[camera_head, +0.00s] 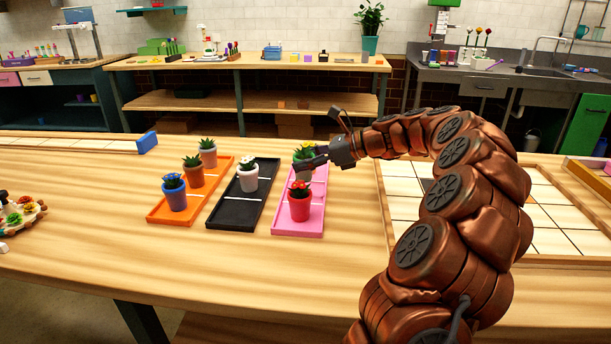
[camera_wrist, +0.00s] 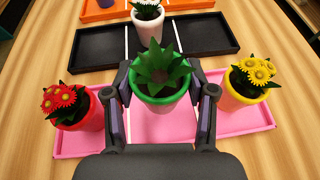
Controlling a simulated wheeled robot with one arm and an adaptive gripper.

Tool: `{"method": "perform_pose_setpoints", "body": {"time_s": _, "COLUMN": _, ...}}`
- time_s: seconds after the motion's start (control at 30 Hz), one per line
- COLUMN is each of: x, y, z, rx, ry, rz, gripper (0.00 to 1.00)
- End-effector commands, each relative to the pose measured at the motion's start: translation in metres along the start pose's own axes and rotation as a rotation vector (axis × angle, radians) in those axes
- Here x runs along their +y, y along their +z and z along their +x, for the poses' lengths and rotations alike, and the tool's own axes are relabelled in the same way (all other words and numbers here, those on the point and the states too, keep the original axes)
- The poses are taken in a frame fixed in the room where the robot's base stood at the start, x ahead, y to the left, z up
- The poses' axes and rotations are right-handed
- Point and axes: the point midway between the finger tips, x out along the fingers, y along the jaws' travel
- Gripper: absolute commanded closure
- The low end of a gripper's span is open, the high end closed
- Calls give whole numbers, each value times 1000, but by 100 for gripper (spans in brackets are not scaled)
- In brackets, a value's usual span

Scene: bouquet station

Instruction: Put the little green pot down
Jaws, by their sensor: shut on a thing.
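The little green pot (camera_wrist: 160,100) holds a spiky dark-green plant. In the wrist view it is between the two fingers of my gripper (camera_wrist: 162,105), which is shut on it. The pot is upright over the middle of the pink tray (camera_wrist: 260,115), between a red pot (camera_wrist: 75,115) with red flowers and a yellow pot (camera_wrist: 240,90) with yellow flowers. I cannot tell whether its base touches the tray. In the head view my gripper (camera_head: 308,164) is over the far half of the pink tray (camera_head: 290,229), and its fingers partly hide what is there.
A black tray (camera_head: 227,218) beside the pink one holds a white pot (camera_head: 248,180). An orange tray (camera_head: 167,213) holds blue (camera_head: 176,197), orange (camera_head: 195,178) and lilac (camera_head: 209,158) pots. A tiled panel (camera_head: 555,215) lies at right.

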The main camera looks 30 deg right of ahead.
Motion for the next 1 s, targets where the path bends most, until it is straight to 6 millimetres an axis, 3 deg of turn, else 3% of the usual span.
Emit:
{"method": "perform_pose_setpoints", "body": {"time_s": 0.33, "x": 1, "y": -33, "z": 14, "rx": -2, "ry": 3, "rz": 3, "gripper": 96}}
{"method": "perform_pose_setpoints", "body": {"time_s": 0.7, "x": 0, "y": -35, "z": 14, "rx": -1, "ry": 1, "rz": 0, "gripper": 96}}
{"method": "perform_pose_setpoints", "body": {"time_s": 0.73, "x": 0, "y": -36, "z": 14, "rx": 0, "ry": 1, "rz": 0, "gripper": 44}}
{"method": "perform_pose_setpoints", "body": {"time_s": 1.0, "x": 0, "y": -36, "z": 14, "rx": 0, "ry": 0, "rz": 0, "gripper": 19}}
